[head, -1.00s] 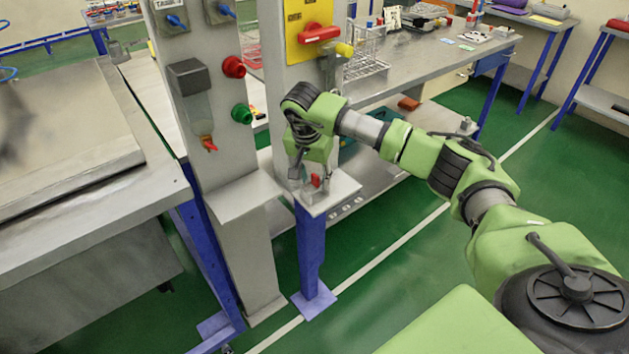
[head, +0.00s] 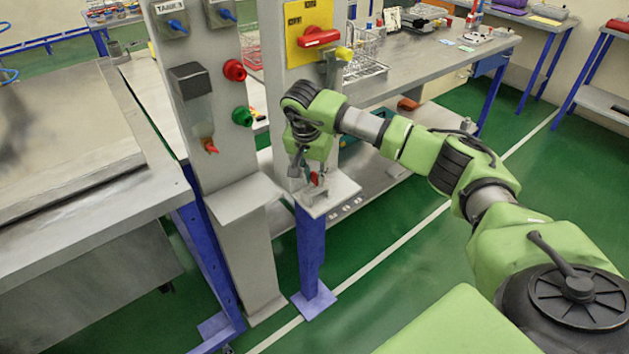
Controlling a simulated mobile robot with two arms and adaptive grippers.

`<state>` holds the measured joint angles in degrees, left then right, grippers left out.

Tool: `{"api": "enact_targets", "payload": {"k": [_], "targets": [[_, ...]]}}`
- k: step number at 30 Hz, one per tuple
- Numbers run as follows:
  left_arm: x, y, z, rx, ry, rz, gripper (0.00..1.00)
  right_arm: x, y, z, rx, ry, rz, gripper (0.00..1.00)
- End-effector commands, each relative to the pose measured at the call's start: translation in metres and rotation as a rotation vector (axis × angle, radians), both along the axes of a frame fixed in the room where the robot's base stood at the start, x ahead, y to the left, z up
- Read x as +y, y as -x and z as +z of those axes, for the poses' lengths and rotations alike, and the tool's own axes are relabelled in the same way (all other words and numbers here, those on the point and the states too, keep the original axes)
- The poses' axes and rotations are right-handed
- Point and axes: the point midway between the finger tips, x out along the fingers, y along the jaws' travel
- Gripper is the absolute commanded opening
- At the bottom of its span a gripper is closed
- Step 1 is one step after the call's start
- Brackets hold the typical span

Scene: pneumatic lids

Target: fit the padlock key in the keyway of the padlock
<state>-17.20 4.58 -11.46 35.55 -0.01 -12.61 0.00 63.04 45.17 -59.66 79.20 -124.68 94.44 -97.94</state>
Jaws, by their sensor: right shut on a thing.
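My right gripper (head: 307,177) points down over a small grey shelf (head: 345,187) on a blue post. It is shut on a small red piece (head: 314,178), which looks like the padlock key's head. A small grey block-like thing (head: 313,193) sits on the shelf just below the fingers; it may be the padlock, but it is too small to be sure. The keyway cannot be made out, and I cannot tell whether the key touches the block. My left gripper is not in view.
A grey column with red (head: 234,70) and green (head: 242,115) knobs stands left of my gripper. Behind it is a yellow panel (head: 309,17) with a red switch handle (head: 319,37). A metal workbench (head: 430,62) stands behind. The green floor in front is clear.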

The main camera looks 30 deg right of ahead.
Motion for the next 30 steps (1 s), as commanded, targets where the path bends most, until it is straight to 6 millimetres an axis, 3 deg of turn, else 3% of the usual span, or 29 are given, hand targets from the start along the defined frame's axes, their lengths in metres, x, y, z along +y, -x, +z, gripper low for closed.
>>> {"api": "enact_targets", "payload": {"k": [15,25,30], "targets": [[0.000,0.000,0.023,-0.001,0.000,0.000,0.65,0.000,0.000,0.033,0.000,0.000,0.000,0.00],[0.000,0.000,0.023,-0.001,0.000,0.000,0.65,0.000,0.000,0.034,0.000,0.000,0.001,0.00],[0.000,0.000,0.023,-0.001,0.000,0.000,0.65,0.018,0.004,0.043,-0.002,0.000,0.066,0.00]]}}
